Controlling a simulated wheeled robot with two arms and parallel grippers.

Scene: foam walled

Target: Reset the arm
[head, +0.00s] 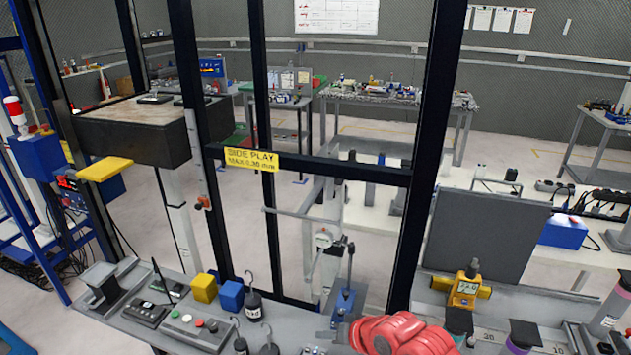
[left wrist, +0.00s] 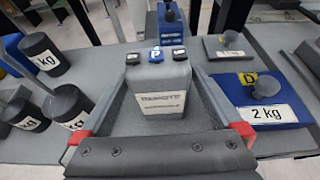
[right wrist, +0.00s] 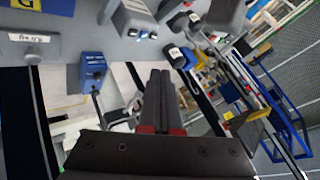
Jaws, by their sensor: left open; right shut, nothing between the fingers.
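My right gripper (head: 337,337) shows at the bottom of the head view with its red wrist part beside it. In the right wrist view its two dark fingers (right wrist: 160,88) are together with nothing between them. A blue block with an upright grey lever (head: 347,296) stands close to it on the bench; a blue block also shows in the right wrist view (right wrist: 93,72), left of the fingers. My left gripper (left wrist: 160,78) is open, its fingers on either side of a grey labelled box (left wrist: 158,95). I cannot tell whether they touch it. The left gripper is outside the head view.
Dark weights (left wrist: 45,53) stand left of the left gripper; a blue 2 kg block (left wrist: 265,110) is to its right. Black frame posts (head: 425,160) rise behind the bench. A yellow cube (head: 204,288) and blue cube (head: 230,295) sit at the left of the bench.

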